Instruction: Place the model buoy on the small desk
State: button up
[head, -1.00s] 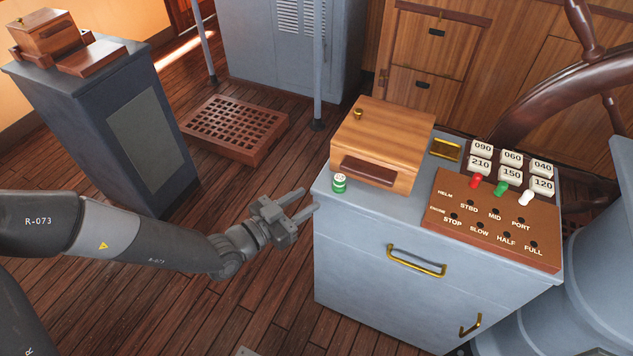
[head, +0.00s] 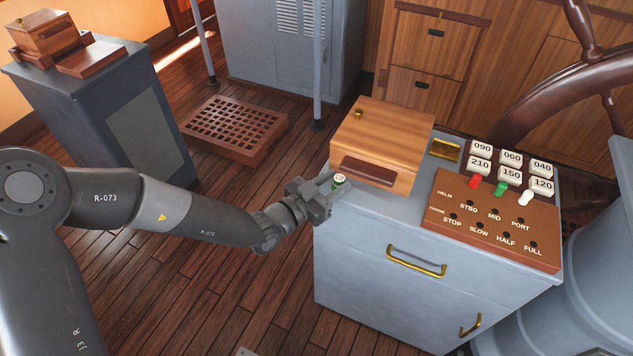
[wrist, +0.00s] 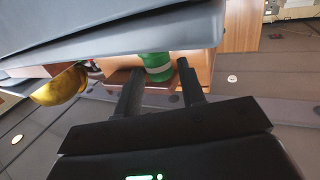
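The small green and white cylinder (head: 340,179), which looks like the model buoy, stands on the front left corner of the light grey cabinet (head: 375,215), beside a wooden box. My gripper (head: 328,188) is at that corner and partly covers it. In the wrist view my two fingers (wrist: 158,82) are apart, and the green buoy (wrist: 158,66) shows between or just beyond their tips. I cannot tell if they touch it. A dark grey stand (head: 105,120) is at the left; I cannot tell which furniture is the small desk.
The wooden box (head: 385,140) is close behind the buoy. A brown control panel (head: 492,222) with coloured levers and white number blocks (head: 511,174) fill the cabinet's right side. A wooden grating (head: 235,128) lies on the floor. The dark stand carries another wooden box (head: 42,30).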

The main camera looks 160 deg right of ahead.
jog(key=shift+x, duration=1.1)
jog(key=shift+c, duration=0.4)
jog(key=c, duration=0.7)
jog(key=shift+r, duration=0.1)
jog(key=shift+r, duration=0.15)
jog(key=v, duration=1.2)
jog(key=f+v, duration=0.1)
jog(key=v, duration=0.5)
jog(key=shift+r, duration=0.1)
